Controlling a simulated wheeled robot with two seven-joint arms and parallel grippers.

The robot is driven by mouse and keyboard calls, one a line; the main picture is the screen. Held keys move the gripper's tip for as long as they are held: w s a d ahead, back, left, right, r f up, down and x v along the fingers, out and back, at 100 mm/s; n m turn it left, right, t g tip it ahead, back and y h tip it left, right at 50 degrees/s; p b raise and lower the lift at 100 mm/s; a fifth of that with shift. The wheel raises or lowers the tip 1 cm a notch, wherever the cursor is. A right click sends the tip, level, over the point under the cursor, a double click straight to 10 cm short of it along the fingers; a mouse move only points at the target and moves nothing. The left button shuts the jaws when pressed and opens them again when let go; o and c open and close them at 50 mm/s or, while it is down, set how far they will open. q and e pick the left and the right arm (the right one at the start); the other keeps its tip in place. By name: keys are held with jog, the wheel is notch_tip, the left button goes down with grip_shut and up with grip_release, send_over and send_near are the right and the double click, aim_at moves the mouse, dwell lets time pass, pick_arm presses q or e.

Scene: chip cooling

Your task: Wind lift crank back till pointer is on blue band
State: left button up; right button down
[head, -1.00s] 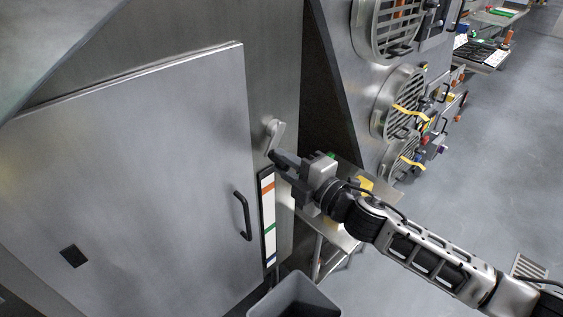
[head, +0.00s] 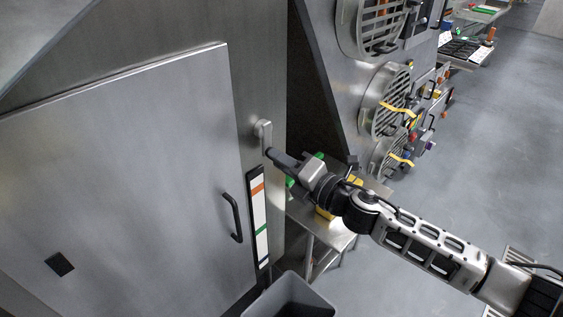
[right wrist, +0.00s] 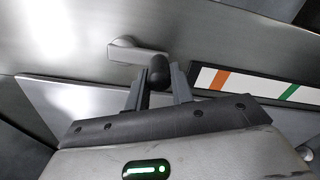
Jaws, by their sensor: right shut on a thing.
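The lift crank (head: 264,131) is a light metal arm on the steel wall, to the right of the big door panel. Its arm points down from the hub in the head view. In the right wrist view the crank arm (right wrist: 145,54) ends in a dark knob (right wrist: 158,68). My right gripper (head: 270,154) is shut on this knob, with one finger on each side of it in the wrist view (right wrist: 160,84). Below the crank is an upright white scale strip (head: 259,212) with an orange band, a green band and blue at its foot. I cannot make out the pointer. My left gripper is not in view.
A door handle (head: 233,217) sticks out left of the strip. A grey bin (head: 290,297) stands below it. A small steel table (head: 335,237) with yellow and green items is behind my right arm. Round grilles (head: 385,105) are on the neighbouring machine.

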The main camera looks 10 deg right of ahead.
jog(key=shift+w+d+r, duration=0.15)
jog(key=shift+r, duration=0.15)
jog(key=c, duration=1.2)
grip_release()
jog(key=shift+f, duration=0.1)
jog(key=b+v, duration=0.4)
jog(key=v, duration=1.2)
jog(key=shift+f, duration=0.1)
